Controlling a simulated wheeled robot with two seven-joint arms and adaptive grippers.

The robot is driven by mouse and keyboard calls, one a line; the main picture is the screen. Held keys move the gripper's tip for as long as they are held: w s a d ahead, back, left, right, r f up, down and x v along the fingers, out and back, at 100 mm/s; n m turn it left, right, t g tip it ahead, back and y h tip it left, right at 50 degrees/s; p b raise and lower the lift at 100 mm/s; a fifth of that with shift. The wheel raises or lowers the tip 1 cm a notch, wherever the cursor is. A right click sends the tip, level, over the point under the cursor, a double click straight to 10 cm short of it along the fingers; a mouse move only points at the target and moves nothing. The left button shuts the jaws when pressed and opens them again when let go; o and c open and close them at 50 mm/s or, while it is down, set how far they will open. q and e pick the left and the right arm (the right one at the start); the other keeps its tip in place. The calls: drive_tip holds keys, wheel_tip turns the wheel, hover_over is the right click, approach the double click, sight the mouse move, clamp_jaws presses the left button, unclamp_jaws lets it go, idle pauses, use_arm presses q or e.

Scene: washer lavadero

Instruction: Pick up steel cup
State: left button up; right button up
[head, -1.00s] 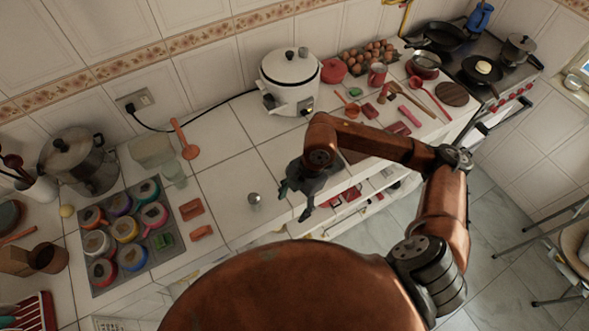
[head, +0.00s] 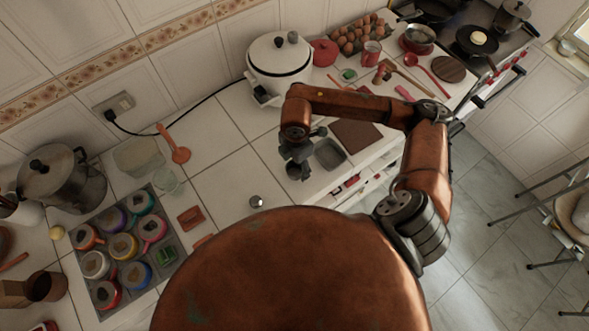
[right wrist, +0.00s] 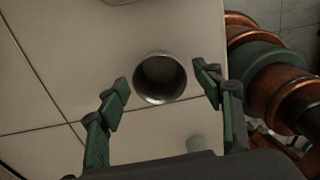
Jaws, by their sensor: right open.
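The small steel cup (head: 256,201) stands on the white tiled counter near its front edge in the head view. My right gripper (head: 294,168) is a little to the right of it there, apart from it, with fingers pointing down. In the right wrist view, the round open mouth of the steel cup (right wrist: 160,78) shows between the two green-padded fingers of my right gripper (right wrist: 164,86), which is open and empty. Counter shows between the cup and each finger, and I cannot tell how far below the tips it is. My left gripper is not in view.
A grey tray (head: 329,153) and a brown board (head: 356,137) lie right of the gripper. A white rice cooker (head: 279,68) stands behind. The counter around the cup is clear.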

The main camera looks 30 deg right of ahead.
sight(295, 171)
wheel_tip(295, 171, down, 2)
drive_tip(key=shift+a+f, duration=0.1)
drive_tip(key=shift+f, duration=0.3)
drive_tip(key=c, duration=1.2)
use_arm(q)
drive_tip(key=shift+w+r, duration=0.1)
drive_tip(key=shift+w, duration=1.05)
use_arm(e)
drive_tip(key=shift+c, duration=0.2)
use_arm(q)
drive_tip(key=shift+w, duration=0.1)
use_arm(e)
drive_tip(key=shift+r, duration=0.1)
